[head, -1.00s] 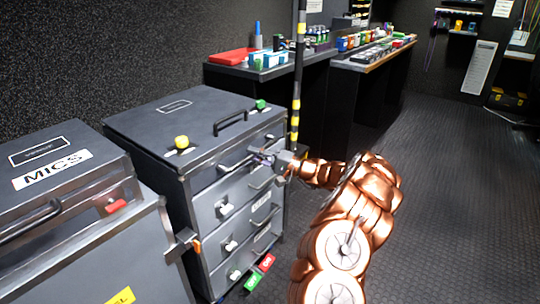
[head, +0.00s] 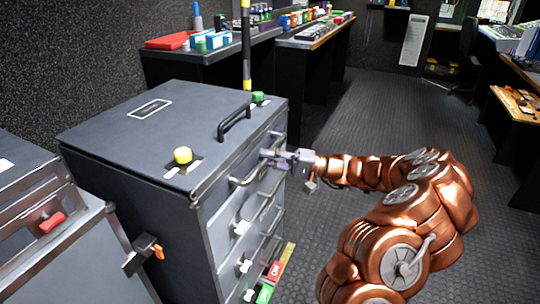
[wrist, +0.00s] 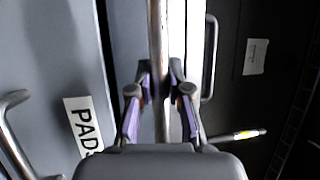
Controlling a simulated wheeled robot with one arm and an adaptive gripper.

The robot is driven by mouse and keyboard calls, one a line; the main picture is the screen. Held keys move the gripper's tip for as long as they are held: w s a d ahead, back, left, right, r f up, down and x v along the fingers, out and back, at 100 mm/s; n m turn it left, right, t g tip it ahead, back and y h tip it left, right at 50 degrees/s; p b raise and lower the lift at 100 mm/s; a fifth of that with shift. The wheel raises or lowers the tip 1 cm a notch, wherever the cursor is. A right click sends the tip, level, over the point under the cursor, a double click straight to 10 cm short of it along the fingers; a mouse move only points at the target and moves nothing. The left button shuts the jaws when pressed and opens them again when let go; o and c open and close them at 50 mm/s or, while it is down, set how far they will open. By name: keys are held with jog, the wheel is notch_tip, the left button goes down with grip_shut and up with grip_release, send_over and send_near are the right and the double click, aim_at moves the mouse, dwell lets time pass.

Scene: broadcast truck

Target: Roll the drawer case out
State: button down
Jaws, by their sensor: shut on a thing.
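My gripper (head: 277,156) is at the upper part of this front, shut on a metal bar. In the wrist view the bar (wrist: 158,30) runs between the fingers of my gripper (wrist: 160,80), beside a drawer labelled PADS (wrist: 82,125). Red and green tabs (head: 275,271) show low at the front. The wheels are hidden.
A grey case with a red latch (head: 51,222) and an orange-tipped clamp (head: 146,254) stands close at the left. A striped pole (head: 246,50) and tables with gear are behind. Dark floor (head: 390,120) is open to the right, up to a desk and chair.

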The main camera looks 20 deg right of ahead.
dwell(0.3)
jog(key=c, duration=1.1)
grip_release()
jog(key=shift+d, duration=0.1)
jog(key=v, duration=1.2)
jog(key=shift+s, duration=0.15)
